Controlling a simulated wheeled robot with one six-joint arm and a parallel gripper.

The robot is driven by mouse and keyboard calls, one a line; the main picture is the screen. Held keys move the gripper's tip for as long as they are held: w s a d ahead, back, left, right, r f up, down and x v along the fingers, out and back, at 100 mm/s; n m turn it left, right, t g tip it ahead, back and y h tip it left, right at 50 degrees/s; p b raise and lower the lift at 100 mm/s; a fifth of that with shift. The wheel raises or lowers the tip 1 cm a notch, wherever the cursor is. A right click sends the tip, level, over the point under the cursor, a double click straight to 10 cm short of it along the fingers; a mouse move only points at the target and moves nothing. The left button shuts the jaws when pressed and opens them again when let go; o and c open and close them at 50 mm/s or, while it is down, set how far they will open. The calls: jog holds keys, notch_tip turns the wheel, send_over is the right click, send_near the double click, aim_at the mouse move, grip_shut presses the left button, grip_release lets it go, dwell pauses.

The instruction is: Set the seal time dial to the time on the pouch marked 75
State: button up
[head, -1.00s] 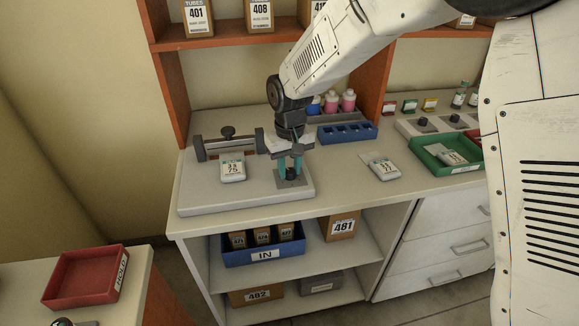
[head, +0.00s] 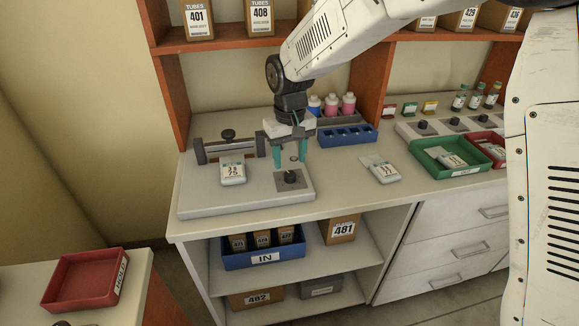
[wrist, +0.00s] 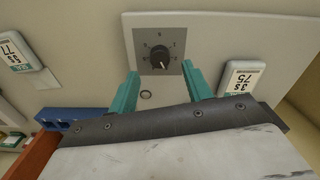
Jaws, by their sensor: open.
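The seal time dial is a black knob (head: 290,178) on a grey square plate at the right of the pale sealer base (head: 205,204). In the wrist view the knob (wrist: 161,57) shows a white line pointing down and slightly right, with marks around it too small to read. The pouch marked 75 (head: 232,173) lies on the sealer base left of the dial; its upper line appears to read 3 s. It shows inverted in the wrist view (wrist: 239,80). My gripper (head: 290,158) is open and empty, with teal fingers above and apart from the knob.
A pouch marked 77 (head: 380,169) lies on the counter to the right. A blue rack (head: 347,136) stands behind, and a green tray (head: 430,158) is further right. The sealer's dark bar (head: 230,148) stands behind the 75 pouch.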

aim_at(290, 173)
jog(key=shift+r, duration=1.6)
jog(key=shift+s+d+f, duration=0.15)
jog(key=shift+s, duration=0.1)
jog(key=s+d+r+m, duration=0.2)
jog(key=s+d+r, duration=0.3)
jog(key=s+d, duration=0.9)
jog(key=s+d+r+m+t, duration=0.1)
jog(key=s+d+r+m, duration=0.2)
jog(key=s+d, duration=1.1)
jog(key=s+r, duration=0.1)
jog(key=s, duration=0.1)
jog(key=shift+s+r, duration=0.3)
jog(key=shift+r, duration=0.1)
